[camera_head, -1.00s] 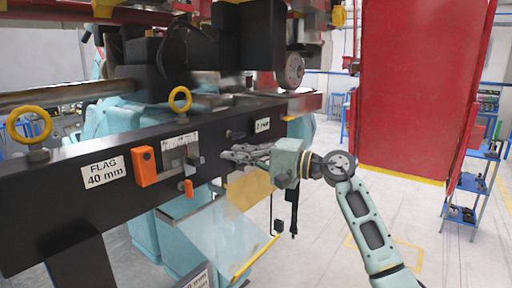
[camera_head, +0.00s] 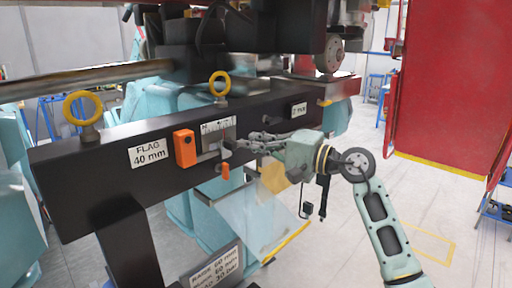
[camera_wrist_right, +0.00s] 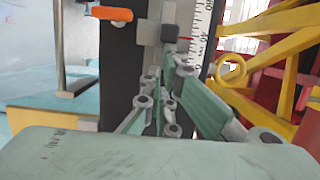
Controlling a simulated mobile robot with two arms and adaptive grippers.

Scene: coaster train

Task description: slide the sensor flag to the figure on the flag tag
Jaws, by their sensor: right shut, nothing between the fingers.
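The flag tag (camera_head: 148,153) on the black beam reads "FLAG 40 mm". To its right are an orange block (camera_head: 185,148) and a pale scale plate (camera_head: 218,124). The grey sensor flag slider (camera_head: 228,149) sits below the scale, with a small orange knob (camera_head: 226,171) under it. In the right wrist view the grey slider (camera_wrist_right: 151,33) sits beside the scale (camera_wrist_right: 199,30), with a red mark near its edge. My right gripper (camera_head: 240,146) is shut and empty, its fingertips at the slider's right side; contact is unclear. My left gripper is out of view.
A second label (camera_head: 299,109) is at the beam's right end. Yellow lifting eyes (camera_head: 83,108) stand on the beam. A clear panel with a yellow edge (camera_head: 287,243) and a lower sign (camera_head: 215,264) are below. A red panel (camera_head: 450,90) stands at the right.

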